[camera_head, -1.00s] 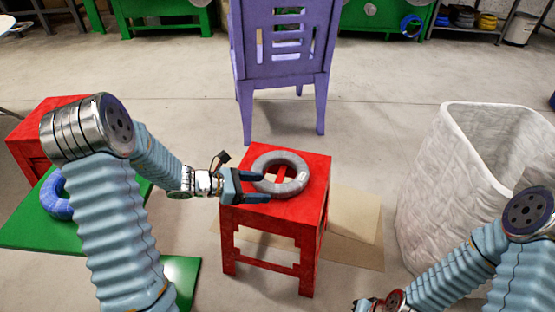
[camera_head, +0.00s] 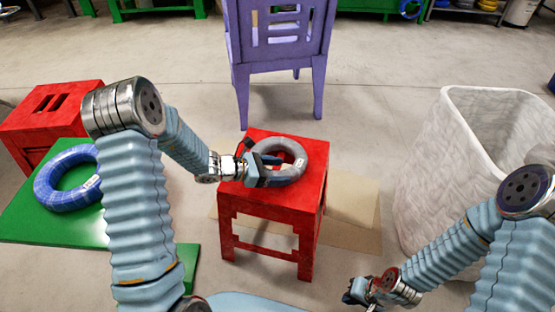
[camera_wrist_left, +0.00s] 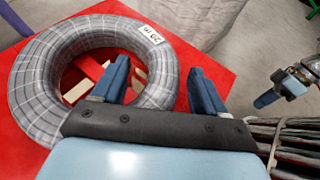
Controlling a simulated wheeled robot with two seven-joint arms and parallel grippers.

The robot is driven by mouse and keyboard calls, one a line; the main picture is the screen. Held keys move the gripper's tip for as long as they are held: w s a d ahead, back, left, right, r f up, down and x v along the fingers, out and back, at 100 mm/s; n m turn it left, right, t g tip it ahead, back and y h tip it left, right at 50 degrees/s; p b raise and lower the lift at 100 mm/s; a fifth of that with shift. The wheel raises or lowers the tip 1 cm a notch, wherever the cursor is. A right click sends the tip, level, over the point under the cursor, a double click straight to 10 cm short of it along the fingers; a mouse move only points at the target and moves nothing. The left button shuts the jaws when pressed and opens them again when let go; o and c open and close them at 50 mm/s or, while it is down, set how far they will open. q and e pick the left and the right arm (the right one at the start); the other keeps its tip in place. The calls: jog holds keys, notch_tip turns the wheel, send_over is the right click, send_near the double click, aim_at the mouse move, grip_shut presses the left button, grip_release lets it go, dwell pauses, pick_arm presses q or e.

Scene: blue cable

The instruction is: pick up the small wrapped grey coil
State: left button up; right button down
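The small wrapped grey coil (camera_head: 291,150) lies flat on the red stool (camera_head: 262,207). It also shows in the left wrist view (camera_wrist_left: 38,80), with a white label reading "20 m". My left gripper (camera_head: 279,171) is at the near side of the coil. In the left wrist view my left gripper (camera_wrist_left: 158,68) is open, one finger over the coil's hole and the other outside its rim, with the ring's side between them. Whether the fingers touch the coil cannot be told. My right gripper (camera_head: 359,291) is low at the front, away from the stool; its fingers are too small to read.
A purple chair (camera_head: 278,60) stands behind the stool. A large white bin (camera_head: 437,185) is on the right. A blue coil (camera_head: 50,190) lies on a green surface (camera_head: 28,228) at left, by another red stool (camera_head: 55,112). Flat cardboard (camera_head: 352,222) lies on the floor.

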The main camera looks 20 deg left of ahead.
pick_arm(q)
jog(key=c, duration=1.2)
jog(key=shift+s, duration=0.1)
grip_shut()
jog(key=shift+a+f, duration=0.1)
